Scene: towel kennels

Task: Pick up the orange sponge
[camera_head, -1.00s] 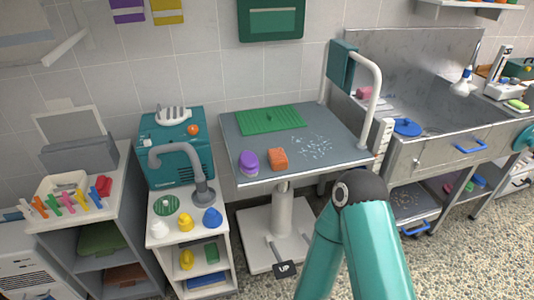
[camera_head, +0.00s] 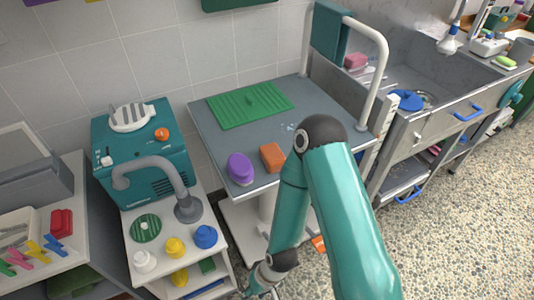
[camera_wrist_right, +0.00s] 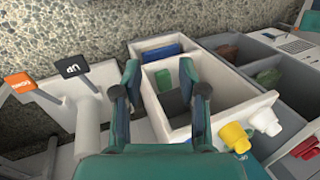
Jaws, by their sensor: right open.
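The orange sponge (camera_head: 272,157) lies on the grey top of the table (camera_head: 210,138), near its front edge. It sits just right of a purple sponge-like object (camera_head: 240,168). My right arm comes up from the bottom right and bends beside the sponge. My right gripper (camera_head: 258,286) is low in the head view, below the tabletop and in front of the table. In the right wrist view the right gripper (camera_wrist_right: 161,92) is open with nothing between its fingers. The sponge does not show in that view. My left gripper is not in view.
A green ribbed mat (camera_head: 250,104) lies at the back of the tabletop. A white rail rises at its right end. A white shelf cart (camera_head: 150,238) with coloured bottles stands left. Pedals marked UP (camera_wrist_right: 83,70) and an orange one (camera_wrist_right: 19,84) are near the gripper.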

